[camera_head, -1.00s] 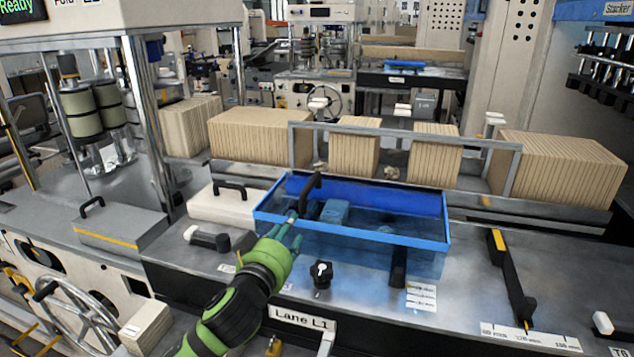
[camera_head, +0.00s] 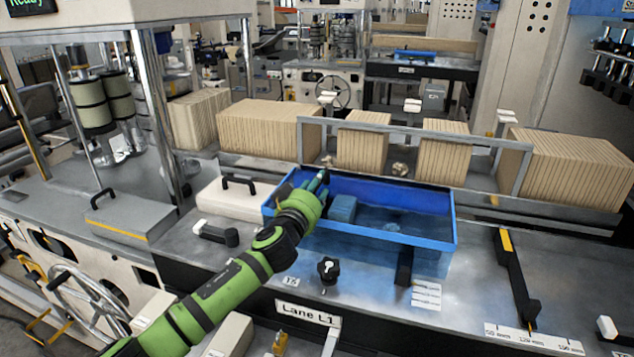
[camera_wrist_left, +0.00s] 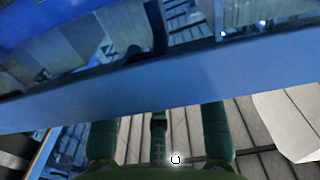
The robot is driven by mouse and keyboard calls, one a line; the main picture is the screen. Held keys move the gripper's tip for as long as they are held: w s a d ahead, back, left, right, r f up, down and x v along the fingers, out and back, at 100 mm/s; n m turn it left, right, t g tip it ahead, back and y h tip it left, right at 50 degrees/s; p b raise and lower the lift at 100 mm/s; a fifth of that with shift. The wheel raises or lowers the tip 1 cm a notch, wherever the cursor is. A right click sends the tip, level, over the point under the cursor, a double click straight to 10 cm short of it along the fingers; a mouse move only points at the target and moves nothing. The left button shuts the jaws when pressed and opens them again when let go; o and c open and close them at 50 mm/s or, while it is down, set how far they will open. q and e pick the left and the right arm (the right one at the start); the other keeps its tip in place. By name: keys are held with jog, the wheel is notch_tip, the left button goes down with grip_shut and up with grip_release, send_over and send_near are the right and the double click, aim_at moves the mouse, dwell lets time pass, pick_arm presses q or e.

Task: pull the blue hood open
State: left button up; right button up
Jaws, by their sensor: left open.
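The blue hood (camera_head: 430,243) is a box of see-through blue panels with a solid blue rim, in the middle of the head view. It looks closed down over the lane. My left gripper (camera_head: 317,183) is open at the hood's left end, near where its black handle was visible earlier. The gripper now hides most of that handle. In the left wrist view, the blue rim (camera_wrist_left: 190,92) crosses in front of my two green fingers (camera_wrist_left: 160,140), which are apart. I cannot tell whether they touch the hood. My right gripper is not in view.
A black knob (camera_head: 328,270) stands in front of the hood. A white cover (camera_head: 228,200) with a black handle lies to its left. A grey frame (camera_head: 415,130) and stacks of brown board (camera_head: 268,128) stand behind it. A black lever (camera_head: 515,280) is at right.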

pick_arm(q)
jog(key=shift+x, duration=0.85)
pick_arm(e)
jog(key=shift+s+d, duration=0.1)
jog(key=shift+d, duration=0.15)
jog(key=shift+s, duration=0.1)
pick_arm(q)
grip_shut()
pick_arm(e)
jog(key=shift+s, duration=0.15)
pick_arm(q)
jog(key=shift+s, duration=0.1)
